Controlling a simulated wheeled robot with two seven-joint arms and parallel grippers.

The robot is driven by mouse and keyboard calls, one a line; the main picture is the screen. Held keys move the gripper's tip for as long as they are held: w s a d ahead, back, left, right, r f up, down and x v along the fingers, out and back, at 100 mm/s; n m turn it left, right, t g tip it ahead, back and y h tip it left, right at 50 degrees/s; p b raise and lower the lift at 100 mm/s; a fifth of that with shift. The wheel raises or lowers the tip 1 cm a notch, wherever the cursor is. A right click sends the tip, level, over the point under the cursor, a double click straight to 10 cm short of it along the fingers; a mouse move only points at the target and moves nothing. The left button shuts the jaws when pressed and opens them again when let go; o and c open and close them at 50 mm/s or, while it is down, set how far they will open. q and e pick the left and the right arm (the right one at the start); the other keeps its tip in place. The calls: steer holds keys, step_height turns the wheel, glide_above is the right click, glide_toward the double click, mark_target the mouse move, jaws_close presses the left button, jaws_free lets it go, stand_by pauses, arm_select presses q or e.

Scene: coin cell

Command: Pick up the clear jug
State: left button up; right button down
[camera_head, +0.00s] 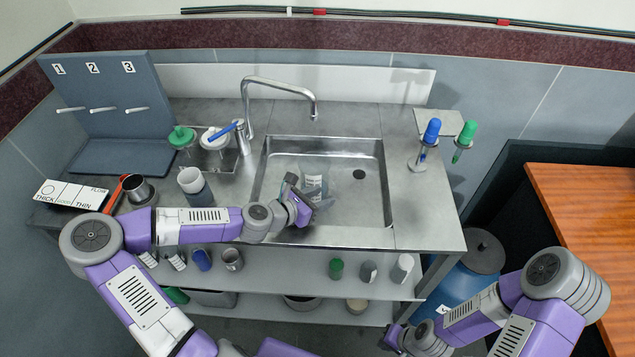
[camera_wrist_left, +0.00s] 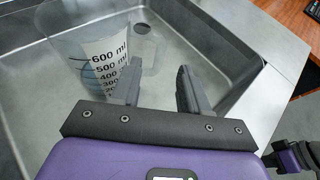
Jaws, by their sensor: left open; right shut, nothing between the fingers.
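The clear jug (camera_head: 313,182) stands in the steel sink (camera_head: 372,215), beneath the tap. In the left wrist view the jug (camera_wrist_left: 92,48) shows dark millilitre marks, with a clear handle-like part (camera_wrist_left: 148,48) on its right side. My left gripper (camera_head: 300,203) is over the front of the sink, close to the jug, and partly covers it. In the left wrist view its fingers (camera_wrist_left: 158,82) are apart, just in front of the handle side; I cannot tell whether they touch it. My right gripper (camera_head: 391,338) is low at the bottom, away from the sink, shut and empty.
The tap (camera_head: 278,87) arches over the sink's back left. Blue (camera_head: 431,132) and green-topped (camera_head: 465,136) items stand right. A lower shelf holds several small containers.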

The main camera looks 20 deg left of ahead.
mark_target(333, 192)
arm_select(q)
steer(key=shift+b+x, duration=1.1)
steer(key=shift+x, duration=2.75)
steer(key=shift+r, duration=0.1)
jaws_close()
